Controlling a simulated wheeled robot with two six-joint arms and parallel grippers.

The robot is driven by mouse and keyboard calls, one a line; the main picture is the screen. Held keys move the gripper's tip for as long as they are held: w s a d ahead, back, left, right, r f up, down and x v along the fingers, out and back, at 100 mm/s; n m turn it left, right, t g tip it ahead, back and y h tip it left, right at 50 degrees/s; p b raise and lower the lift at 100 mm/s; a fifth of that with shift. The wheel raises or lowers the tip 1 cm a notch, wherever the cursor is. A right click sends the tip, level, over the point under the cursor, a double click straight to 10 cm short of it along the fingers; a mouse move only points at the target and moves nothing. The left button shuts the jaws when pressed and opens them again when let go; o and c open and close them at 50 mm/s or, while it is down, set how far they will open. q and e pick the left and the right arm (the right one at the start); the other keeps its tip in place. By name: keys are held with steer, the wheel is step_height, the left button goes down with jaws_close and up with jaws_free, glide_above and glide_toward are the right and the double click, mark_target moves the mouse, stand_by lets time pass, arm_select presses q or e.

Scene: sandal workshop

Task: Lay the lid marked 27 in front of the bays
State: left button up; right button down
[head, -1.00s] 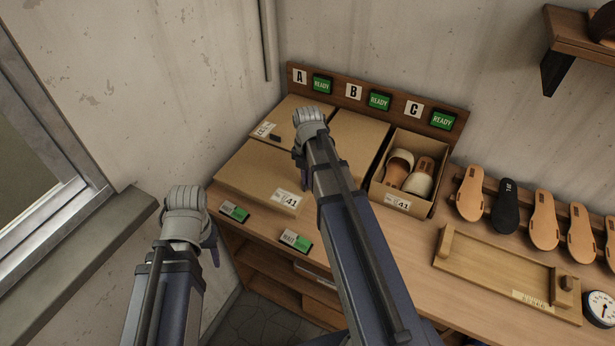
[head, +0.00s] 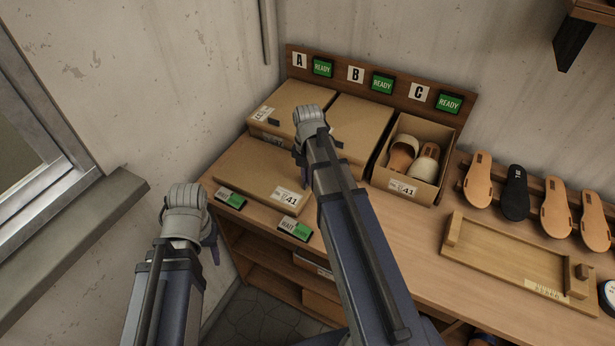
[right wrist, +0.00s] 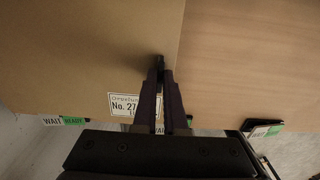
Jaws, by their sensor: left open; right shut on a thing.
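The lid marked 27 is a flat cardboard panel (head: 250,172) in front of bays A and B. Its white label reads "No. 27" in the right wrist view (right wrist: 122,105); in the head view a large 41 is legible. My right gripper (right wrist: 160,62) is shut on the lid near its right edge, beside the label. My left gripper (head: 210,240) is open and empty, left of the bench.
Closed boxes stand in bay A (head: 290,103) and bay B (head: 362,118). The bay C box (head: 405,188) is open with sandals inside. WAIT/READY signs (head: 230,197) line the front edge. Insoles (head: 480,180) and a wooden fixture (head: 510,258) occupy the right.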

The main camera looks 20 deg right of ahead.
steer(key=shift+f+b, duration=0.6)
steer(key=shift+f, duration=0.1)
stand_by(0.6)
steer(key=c, duration=0.9)
jaws_free()
steer(key=shift+r, duration=0.15)
step_height(320, 180, up, 8)
steer(key=p, duration=0.8)
steer(key=shift+f, duration=0.2)
steer(key=shift+a, duration=0.1)
steer(key=s+a+f+m+b, duration=0.3)
steer(key=s+a+m, duration=0.3)
steer(key=a+m, duration=0.4)
steer(key=s+a+f+m+h+b, duration=0.1)
steer(key=s+a+f+m+b, duration=0.2)
steer(key=s+a+m, duration=0.4)
steer(key=a+m, duration=0.4)
steer(key=shift+s+a+f+m+b, duration=0.2)
steer(key=shift+s+m+b, duration=0.1)
steer(key=shift+m, duration=0.1)
